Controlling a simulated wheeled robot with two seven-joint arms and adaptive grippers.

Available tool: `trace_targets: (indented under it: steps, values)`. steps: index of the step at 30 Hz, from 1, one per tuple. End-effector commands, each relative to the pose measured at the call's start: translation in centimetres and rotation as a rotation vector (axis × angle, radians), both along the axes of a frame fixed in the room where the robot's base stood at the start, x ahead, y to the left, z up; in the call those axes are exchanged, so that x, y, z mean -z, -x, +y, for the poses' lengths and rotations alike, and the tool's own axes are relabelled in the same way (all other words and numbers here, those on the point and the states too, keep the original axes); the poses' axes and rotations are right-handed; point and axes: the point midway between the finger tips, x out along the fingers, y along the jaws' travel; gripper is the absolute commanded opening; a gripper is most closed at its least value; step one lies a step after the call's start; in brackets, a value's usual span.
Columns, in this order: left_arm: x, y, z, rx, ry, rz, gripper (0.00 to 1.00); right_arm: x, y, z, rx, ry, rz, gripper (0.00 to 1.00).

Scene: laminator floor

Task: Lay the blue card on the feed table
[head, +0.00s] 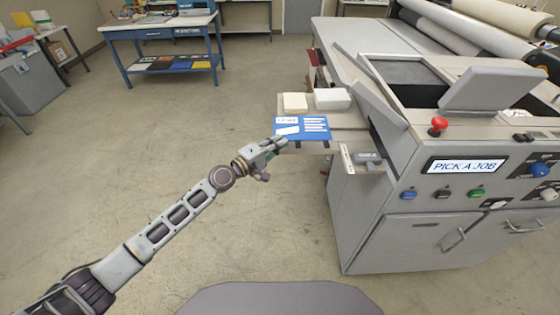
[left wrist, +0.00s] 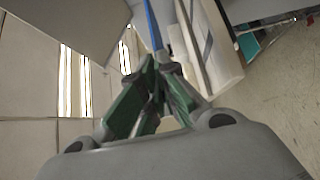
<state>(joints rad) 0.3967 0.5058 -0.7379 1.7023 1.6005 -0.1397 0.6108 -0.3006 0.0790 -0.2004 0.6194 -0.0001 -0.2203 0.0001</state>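The blue card (head: 316,125) has white print and a white patch. In the head view it shows face up, overlapping the near left edge of a grey shelf (head: 346,117) that looks like the feed table. I cannot tell whether card and shelf touch. My left gripper (head: 281,144) is at the card's near left corner. In the left wrist view its green-padded fingers (left wrist: 157,64) close together on the card, a thin blue strip (left wrist: 151,25) seen edge-on. My right gripper is not in view.
Two pale blocks (head: 294,102) (head: 332,98) sit on the shelf behind the card. The laminator (head: 385,220) stands on the right, with a red knob (head: 437,126) and a screen reading "PICK A JOB". A blue workbench (head: 160,35) is at the back left. The floor between is clear.

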Motion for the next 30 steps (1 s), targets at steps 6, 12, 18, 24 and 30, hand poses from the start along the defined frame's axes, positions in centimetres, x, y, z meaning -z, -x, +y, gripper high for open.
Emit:
trace_targets:
  steps: [6, 12, 18, 24, 30]
  values:
    - [2.1, 0.0, 0.0, 0.000, 0.001, 0.000, 0.00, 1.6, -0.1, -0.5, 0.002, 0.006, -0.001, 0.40]
    - [3.6, 0.0, 0.0, 0.001, 0.001, 0.001, 0.00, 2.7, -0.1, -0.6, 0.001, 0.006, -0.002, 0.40]
    - [4.2, 0.0, 0.0, 0.000, -0.001, -0.001, 0.00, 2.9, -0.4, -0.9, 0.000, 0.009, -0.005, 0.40]
    - [4.1, 0.0, 0.0, 0.000, 0.000, 0.000, 0.00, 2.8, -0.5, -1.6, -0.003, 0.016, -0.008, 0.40]
    - [4.3, 0.0, 0.0, 0.000, 0.001, 0.001, 0.00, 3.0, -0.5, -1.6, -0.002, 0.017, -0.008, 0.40]
